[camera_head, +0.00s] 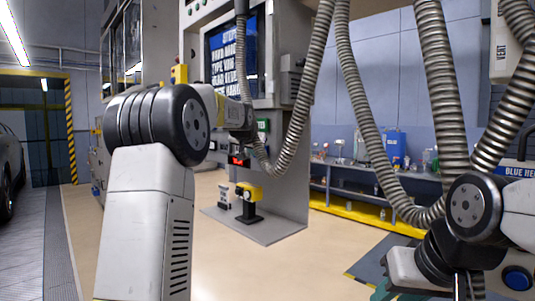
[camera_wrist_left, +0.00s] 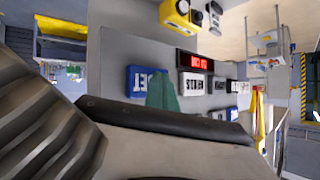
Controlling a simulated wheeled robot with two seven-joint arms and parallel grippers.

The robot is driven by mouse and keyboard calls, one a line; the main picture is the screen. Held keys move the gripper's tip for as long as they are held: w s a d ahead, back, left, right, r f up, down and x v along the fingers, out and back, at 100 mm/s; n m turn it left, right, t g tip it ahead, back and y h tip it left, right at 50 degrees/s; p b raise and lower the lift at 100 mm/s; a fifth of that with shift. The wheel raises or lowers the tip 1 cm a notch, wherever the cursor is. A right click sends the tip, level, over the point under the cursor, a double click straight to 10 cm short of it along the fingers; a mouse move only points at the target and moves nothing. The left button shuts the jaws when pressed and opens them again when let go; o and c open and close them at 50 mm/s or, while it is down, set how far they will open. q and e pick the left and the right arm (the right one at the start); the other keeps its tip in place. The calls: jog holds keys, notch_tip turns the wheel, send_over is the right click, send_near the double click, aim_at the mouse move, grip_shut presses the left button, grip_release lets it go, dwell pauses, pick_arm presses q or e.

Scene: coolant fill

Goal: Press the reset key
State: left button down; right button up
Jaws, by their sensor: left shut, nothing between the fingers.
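In the left wrist view, a blue key (camera_wrist_left: 140,80) with white, upside-down lettering sits on a grey panel. The lettering is partly covered and appears to be the end of RESET. My left gripper (camera_wrist_left: 163,90) shows there as green fingertips, shut and empty, overlapping the key's right part. I cannot tell whether they touch the key. In the head view my left arm reaches to the grey machine, and its fingertips are not clearly seen.
Ribbed hoses (camera_head: 361,100) hang near the machine (camera_head: 290,190). A bench (camera_head: 360,180) stands behind; the floor between is clear.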

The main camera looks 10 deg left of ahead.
pick_arm(q)
jog(key=shift+s+a, duration=0.35)
jog(key=shift+s, duration=0.1)
jog(key=shift+s+a, duration=0.8)
jog(key=shift+s, duration=0.2)
jog(key=shift+s+a, duration=0.75)
jog(key=shift+s, duration=0.25)
jog(key=s+d+f+g, duration=0.2)
jog(key=s+f, duration=0.4)
jog(key=s, duration=0.8)
jog(key=s+d+f+n+g+h, duration=0.1)
jog(key=s+f, duration=0.5)
jog(key=s, duration=0.8)
jog(key=s+d+f+n+g+h, duration=0.1)
jog(key=s+d+f+g, duration=0.2)
jog(key=s, duration=1.1)
notch_tip(320, 180, down, 4)
jog(key=d, duration=0.2)
jog(key=shift+d, duration=0.3)
jog(key=shift+s+a+r, duration=0.1)
